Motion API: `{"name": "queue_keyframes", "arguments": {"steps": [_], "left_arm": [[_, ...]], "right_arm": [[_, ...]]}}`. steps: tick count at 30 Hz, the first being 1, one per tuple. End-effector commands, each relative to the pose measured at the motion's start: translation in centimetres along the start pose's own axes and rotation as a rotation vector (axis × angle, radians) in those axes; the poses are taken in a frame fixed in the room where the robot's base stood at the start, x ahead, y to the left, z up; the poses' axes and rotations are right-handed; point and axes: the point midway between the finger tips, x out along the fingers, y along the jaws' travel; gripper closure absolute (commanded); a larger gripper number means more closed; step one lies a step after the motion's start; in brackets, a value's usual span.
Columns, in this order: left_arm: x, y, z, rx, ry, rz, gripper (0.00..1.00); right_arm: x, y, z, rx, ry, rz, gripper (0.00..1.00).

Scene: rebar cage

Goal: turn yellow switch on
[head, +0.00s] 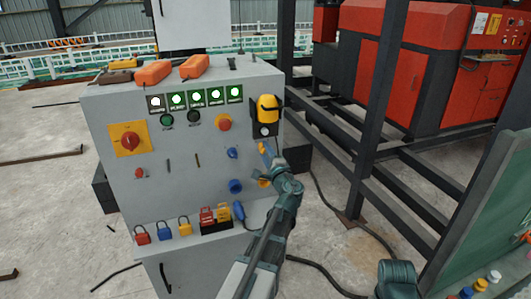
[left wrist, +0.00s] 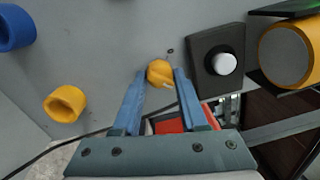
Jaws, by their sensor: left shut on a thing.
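The yellow switch (left wrist: 159,73) is a small rounded yellow knob on the grey panel face, seen in the left wrist view between my two blue fingers. In the head view a bit of it shows at the fingertips (head: 263,147). My left gripper (left wrist: 160,84) is shut on the yellow switch, with a finger on each side. In the head view my left gripper (head: 268,156) reaches the right part of the panel, and my wrist hides some of that area. My right gripper does not show.
The grey control cabinet (head: 105,160) carries a red knob on a yellow plate (head: 130,138), lit green indicators and blue and yellow sockets. A black box with a white button (left wrist: 224,63) sits close right of my fingers. Padlocks line the ledge. Dark steel beams (head: 375,90) stand to the right.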

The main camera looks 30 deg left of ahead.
Motion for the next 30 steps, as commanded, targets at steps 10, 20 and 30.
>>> {"name": "queue_keyframes", "arguments": {"steps": [10, 20, 30], "left_arm": [[-0.20, 0.15, -0.04, 0.010, 0.004, 0.003, 1.00], [-0.15, 0.12, -0.01, 0.010, 0.003, 0.002, 0.30], [-0.59, 0.08, 0.04, 0.011, 0.002, 0.001, 0.30]], "right_arm": [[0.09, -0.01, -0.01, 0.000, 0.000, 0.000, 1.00], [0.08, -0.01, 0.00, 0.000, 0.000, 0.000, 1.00], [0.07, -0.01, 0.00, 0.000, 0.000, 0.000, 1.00]]}}
